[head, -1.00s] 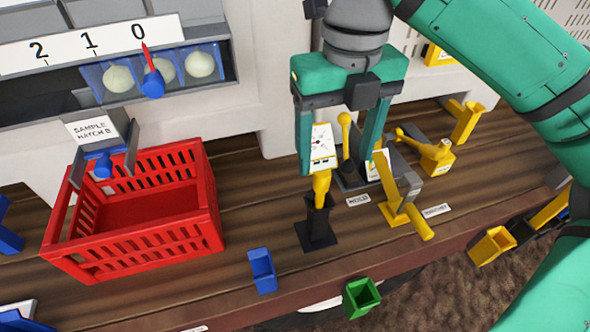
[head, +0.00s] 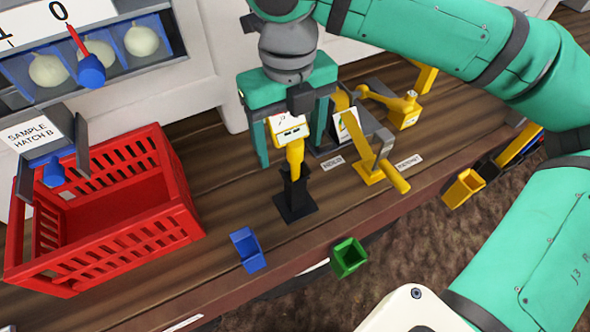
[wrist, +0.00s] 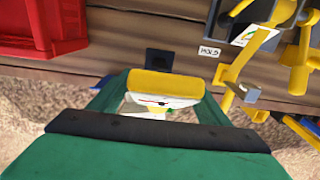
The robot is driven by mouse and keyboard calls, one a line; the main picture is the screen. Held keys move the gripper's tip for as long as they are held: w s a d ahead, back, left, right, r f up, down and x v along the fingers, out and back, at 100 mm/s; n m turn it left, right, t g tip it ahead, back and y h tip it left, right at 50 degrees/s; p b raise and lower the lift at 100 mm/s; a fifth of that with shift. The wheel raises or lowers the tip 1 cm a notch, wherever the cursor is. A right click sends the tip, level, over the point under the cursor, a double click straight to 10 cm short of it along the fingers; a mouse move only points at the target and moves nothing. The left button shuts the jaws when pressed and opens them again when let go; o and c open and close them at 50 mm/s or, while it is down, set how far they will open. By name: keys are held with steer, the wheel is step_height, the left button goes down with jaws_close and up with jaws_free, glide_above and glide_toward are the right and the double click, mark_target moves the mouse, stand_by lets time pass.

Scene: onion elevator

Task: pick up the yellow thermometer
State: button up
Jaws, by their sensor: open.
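The yellow thermometer (head: 294,150) has a yellow handle and a white dial face. It stands upright in a black stand (head: 294,204) on the wooden counter. My gripper (head: 290,154) is open, with one green finger on each side of the thermometer's head. In the wrist view the thermometer's yellow head (wrist: 165,84) lies between the fingers of my gripper (wrist: 163,92). The stand's base (wrist: 159,58) shows just beyond it.
A red crate (head: 178,205) stands left. Blue (head: 247,250) and green (head: 349,257) holders sit at the counter's front edge.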

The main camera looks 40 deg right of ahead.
steer(key=shift+f, duration=1.25)
steer(key=c, duration=1.2)
steer(key=shift+r, duration=0.1)
step_height(320, 180, up, 18)
steer(key=shift+f, duration=0.1)
steer(key=shift+s, duration=0.1)
